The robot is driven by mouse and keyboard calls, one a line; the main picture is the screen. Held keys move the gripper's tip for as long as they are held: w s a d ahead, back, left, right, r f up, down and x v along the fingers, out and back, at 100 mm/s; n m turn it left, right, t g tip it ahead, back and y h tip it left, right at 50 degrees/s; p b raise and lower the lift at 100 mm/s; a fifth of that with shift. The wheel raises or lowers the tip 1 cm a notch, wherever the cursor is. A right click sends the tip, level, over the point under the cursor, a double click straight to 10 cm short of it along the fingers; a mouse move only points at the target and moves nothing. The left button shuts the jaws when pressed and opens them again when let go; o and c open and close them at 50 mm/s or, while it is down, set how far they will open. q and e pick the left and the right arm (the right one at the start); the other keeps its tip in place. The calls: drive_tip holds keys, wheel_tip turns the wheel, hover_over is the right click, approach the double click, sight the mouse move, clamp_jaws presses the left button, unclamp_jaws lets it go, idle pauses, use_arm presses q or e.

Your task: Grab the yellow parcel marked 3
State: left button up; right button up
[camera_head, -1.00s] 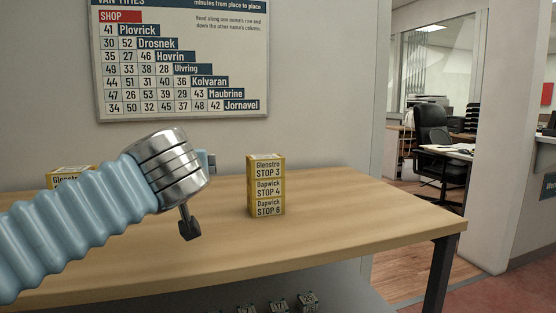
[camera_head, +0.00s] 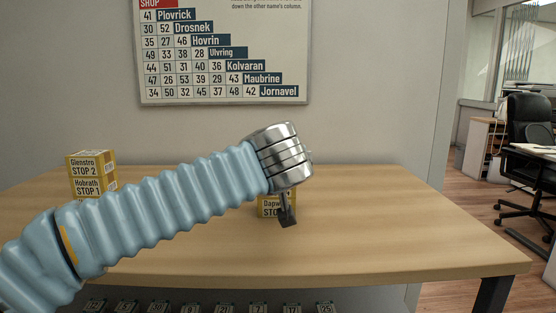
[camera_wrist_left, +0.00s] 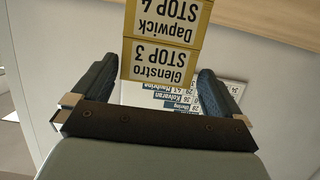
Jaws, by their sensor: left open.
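The yellow parcel marked Glenstro STOP 3 (camera_wrist_left: 160,63) shows upside down in the left wrist view, at the end of a stack against the Dapwick STOP 4 parcel (camera_wrist_left: 168,20). My left gripper (camera_wrist_left: 157,68) is open, with one finger on each side of the STOP 3 parcel. I cannot tell whether either finger touches it. In the head view my left gripper (camera_head: 288,214) covers most of the stack. Only part of a Dapwick parcel (camera_head: 268,208) shows below it; the STOP 3 parcel is hidden there. My right gripper is not in view.
Another yellow stack, with Glenstro STOP 2 (camera_head: 90,164) above Hobrath STOP 1 (camera_head: 88,187), stands at the left of the wooden counter (camera_head: 400,225). The counter's right part is clear. A van times board (camera_head: 225,90) hangs on the wall behind.

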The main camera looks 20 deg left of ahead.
use_arm(q)
drive_tip(key=p+x, duration=0.1)
drive_tip(key=x, duration=0.4)
drive_tip(key=shift+w+d+r+p, duration=0.1)
drive_tip(key=shift+w+p, duration=0.15)
drive_tip(key=shift+p, duration=0.05)
drive_tip(key=shift+w, duration=0.4)
drive_tip(key=shift+f, duration=0.2)
drive_tip(key=shift+c, duration=0.2)
drive_tip(key=c, duration=0.8)
drive_tip(key=shift+r, duration=0.2)
